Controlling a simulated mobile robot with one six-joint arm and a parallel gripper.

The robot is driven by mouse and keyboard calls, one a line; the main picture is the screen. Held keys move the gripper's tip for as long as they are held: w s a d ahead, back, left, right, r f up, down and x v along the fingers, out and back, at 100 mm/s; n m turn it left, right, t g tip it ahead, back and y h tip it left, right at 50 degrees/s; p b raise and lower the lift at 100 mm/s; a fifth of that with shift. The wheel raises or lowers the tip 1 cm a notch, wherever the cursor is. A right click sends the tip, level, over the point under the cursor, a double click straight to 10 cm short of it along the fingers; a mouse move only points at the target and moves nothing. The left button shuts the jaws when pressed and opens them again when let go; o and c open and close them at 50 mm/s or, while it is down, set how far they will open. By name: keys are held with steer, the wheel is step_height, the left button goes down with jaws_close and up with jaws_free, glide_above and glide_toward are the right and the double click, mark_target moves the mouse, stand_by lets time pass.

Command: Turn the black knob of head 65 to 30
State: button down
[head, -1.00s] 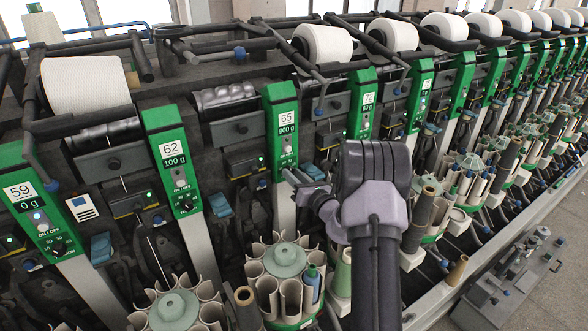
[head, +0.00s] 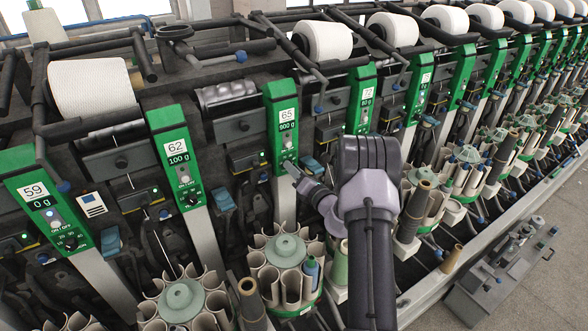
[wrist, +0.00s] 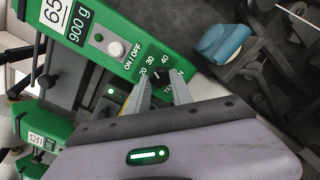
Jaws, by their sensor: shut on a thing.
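Head 65 has a green panel (head: 282,112) with a 65 label and a grams display. In the wrist view the panel (wrist: 92,22) shows 900 g, a white ON/OFF button (wrist: 115,49) and a dial marked 20, 30 and 40. The black knob (wrist: 159,73) sits beside these marks, mostly hidden between my fingertips. My gripper (wrist: 160,82) is shut on the knob, with one finger on each side. In the head view my gripper (head: 290,170) reaches the panel's lower end and hides the knob. The knob's pointer cannot be read.
A blue lever (wrist: 222,42) is close by. Round bobbin magazines (head: 284,252) stand below my arm.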

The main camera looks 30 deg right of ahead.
steer(key=c, duration=1.1)
jaws_free()
steer(key=s, duration=0.5)
steer(key=s+p, duration=0.1)
steer(key=s, duration=0.5)
steer(key=s+a, duration=0.1)
steer(key=s, duration=0.5)
steer(key=shift+s+p, duration=0.2)
steer(key=shift+p, duration=0.1)
